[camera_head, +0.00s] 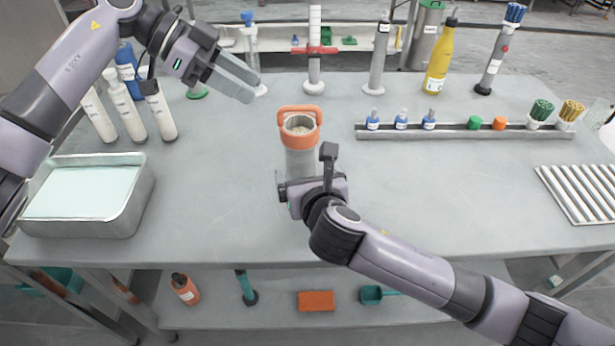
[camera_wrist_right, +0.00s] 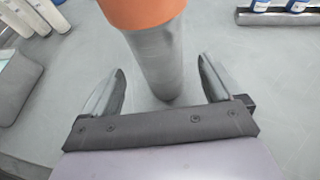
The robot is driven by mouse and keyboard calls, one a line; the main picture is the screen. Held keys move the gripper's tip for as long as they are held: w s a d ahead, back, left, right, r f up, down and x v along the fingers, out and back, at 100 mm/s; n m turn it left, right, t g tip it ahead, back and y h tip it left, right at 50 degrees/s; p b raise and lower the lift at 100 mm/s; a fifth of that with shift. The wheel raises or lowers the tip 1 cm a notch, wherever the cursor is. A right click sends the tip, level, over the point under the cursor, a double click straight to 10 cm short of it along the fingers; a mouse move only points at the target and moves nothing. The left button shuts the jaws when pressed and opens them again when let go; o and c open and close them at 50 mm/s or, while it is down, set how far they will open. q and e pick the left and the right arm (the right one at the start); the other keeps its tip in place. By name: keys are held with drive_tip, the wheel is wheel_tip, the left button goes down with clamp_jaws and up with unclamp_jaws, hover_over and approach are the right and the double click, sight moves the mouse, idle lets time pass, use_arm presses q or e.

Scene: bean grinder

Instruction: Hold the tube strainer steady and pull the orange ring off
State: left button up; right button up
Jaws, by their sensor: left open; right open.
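The tube strainer (camera_head: 300,161) stands upright near the middle of the table, a grey cylinder with grainy contents showing at its open top. The orange ring (camera_head: 301,135) sits around its top, with a loop handle at the back. In the right wrist view, the strainer's body (camera_wrist_right: 157,60) stands between the spread fingers of my right gripper (camera_wrist_right: 160,88), with a gap on each side, and the orange ring (camera_wrist_right: 143,10) is above. My right gripper is open. My left gripper (camera_head: 246,85) is open and empty in the air, left of and behind the strainer.
A metal tray (camera_head: 135,208) with pale liquid is at the left. White bottles (camera_head: 130,110) stand behind it. A metal rack (camera_head: 465,133) with small bottles and brushes is at the right, near a ribbed tray (camera_head: 580,195). A yellow bottle (camera_head: 439,62) stands at the back.

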sight(301, 165)
drive_tip(key=shift+x, duration=2.9)
